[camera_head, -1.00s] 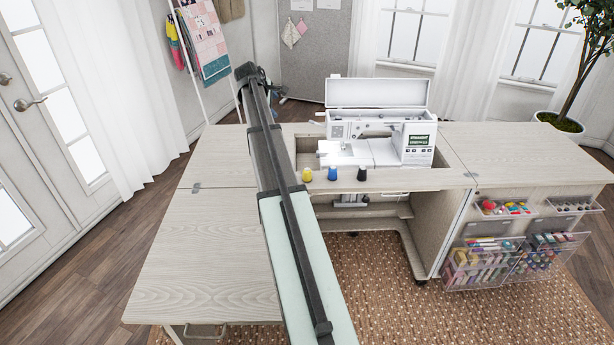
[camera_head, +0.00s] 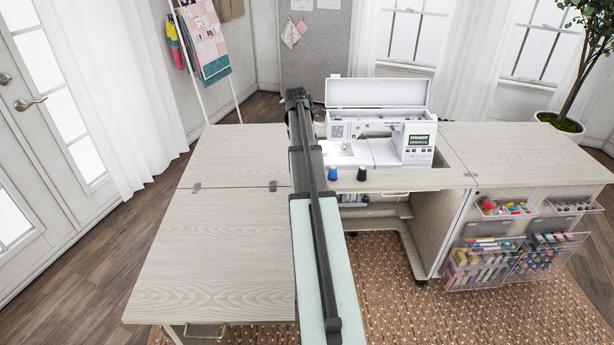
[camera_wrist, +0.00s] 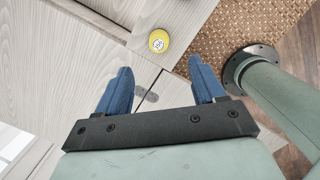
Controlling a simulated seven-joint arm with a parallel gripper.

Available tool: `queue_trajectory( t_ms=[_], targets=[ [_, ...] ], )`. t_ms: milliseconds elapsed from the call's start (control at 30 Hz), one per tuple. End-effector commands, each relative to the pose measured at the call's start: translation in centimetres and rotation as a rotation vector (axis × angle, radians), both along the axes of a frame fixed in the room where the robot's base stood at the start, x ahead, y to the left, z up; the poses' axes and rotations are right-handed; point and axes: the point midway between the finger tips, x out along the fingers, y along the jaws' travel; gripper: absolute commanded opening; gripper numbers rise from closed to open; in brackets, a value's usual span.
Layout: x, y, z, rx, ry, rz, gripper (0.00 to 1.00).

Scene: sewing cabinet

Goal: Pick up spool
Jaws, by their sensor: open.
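A yellow spool (camera_wrist: 159,41) stands on the cabinet top in the wrist view, ahead of my gripper (camera_wrist: 158,80) and roughly between the lines of its two blue fingers. My gripper is open and empty, apart from the spool. In the head view the yellow spool is hidden behind my arm. A blue spool (camera_head: 332,174) and a black spool (camera_head: 362,174) stand on the cabinet's front edge strip, in front of the sewing machine. My gripper's fingers are not visible in the head view.
The white sewing machine (camera_head: 375,137) sits recessed in the cabinet behind the spools. The left leaf (camera_head: 215,250) and right top (camera_head: 530,150) are bare. Clear bins (camera_head: 515,262) hang on the right door. A patterned rug (camera_head: 450,315) lies below.

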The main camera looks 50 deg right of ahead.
Motion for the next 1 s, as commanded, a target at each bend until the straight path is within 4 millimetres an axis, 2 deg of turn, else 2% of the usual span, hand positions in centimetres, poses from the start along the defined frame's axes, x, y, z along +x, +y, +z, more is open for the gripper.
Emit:
queue_trajectory(
  t_ms=[100, 300, 667, 1000],
  targets=[
    [-0.1, -0.3, -2.2, 0.001, 0.002, -0.001, 0.69],
    [0.0, -0.7, -4.8, -0.001, 0.001, -0.002, 0.69],
    [0.0, -1.0, -6.4, -0.002, 0.0, -0.002, 0.69],
    [0.1, -1.6, -10.4, -0.001, 0.001, -0.002, 0.69]
  ],
)
